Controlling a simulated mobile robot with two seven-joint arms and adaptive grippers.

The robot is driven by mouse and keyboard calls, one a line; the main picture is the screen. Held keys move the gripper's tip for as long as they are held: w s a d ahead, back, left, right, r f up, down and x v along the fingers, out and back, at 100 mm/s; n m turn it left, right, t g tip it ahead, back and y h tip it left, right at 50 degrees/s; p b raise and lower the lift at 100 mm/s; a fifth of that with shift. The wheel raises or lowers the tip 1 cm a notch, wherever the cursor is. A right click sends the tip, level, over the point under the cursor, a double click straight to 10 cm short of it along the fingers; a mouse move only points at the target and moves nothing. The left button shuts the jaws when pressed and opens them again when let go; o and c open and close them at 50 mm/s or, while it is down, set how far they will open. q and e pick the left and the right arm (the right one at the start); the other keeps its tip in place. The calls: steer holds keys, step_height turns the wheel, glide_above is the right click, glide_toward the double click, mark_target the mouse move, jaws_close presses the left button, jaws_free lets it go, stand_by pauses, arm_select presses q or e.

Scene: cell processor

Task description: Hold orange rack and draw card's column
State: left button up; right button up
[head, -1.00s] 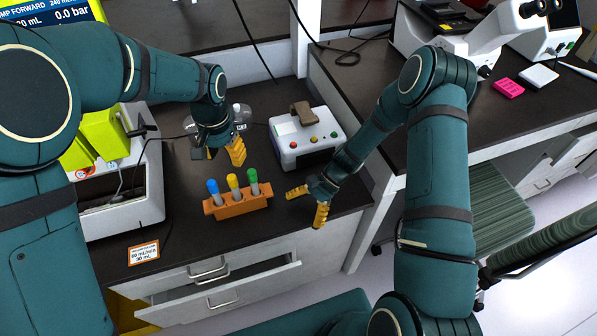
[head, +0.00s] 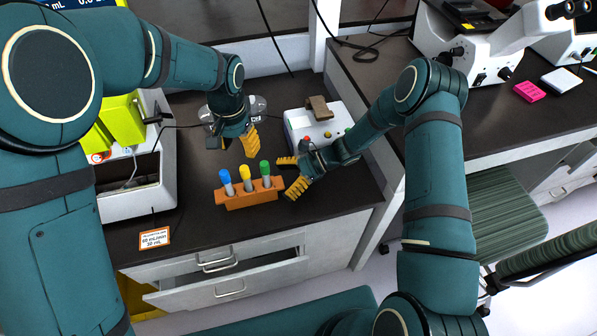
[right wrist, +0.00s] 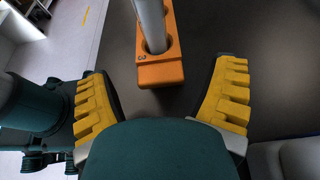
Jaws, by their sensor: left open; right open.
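The orange rack (head: 250,199) stands on the dark bench and holds a blue-capped tube (head: 226,178), a yellow-capped tube (head: 245,176) and a green-capped tube (head: 265,172). My right gripper (head: 289,174) is open at the rack's right end. In the right wrist view the rack's end (right wrist: 161,74), marked 3, lies ahead between the open fingers (right wrist: 160,88), apart from both. My left gripper (head: 234,146) is open and empty behind the rack, pointing down. The orange-bordered card (head: 155,238) lies near the bench's front edge, reading what looks like 80 mL/min and 30 mL.
A white device with coloured buttons (head: 318,129) stands behind my right gripper. A white machine (head: 158,188) is left of the rack. Clear bottles (head: 257,104) stand behind my left gripper. A drawer (head: 222,288) below is partly open. Bench in front of the rack is clear.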

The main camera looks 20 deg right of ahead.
mark_target(250, 193)
steer(key=shift+x, duration=1.75)
steer(key=shift+c, duration=0.3)
steer(key=c, duration=1.3)
steer(key=shift+c, duration=0.2)
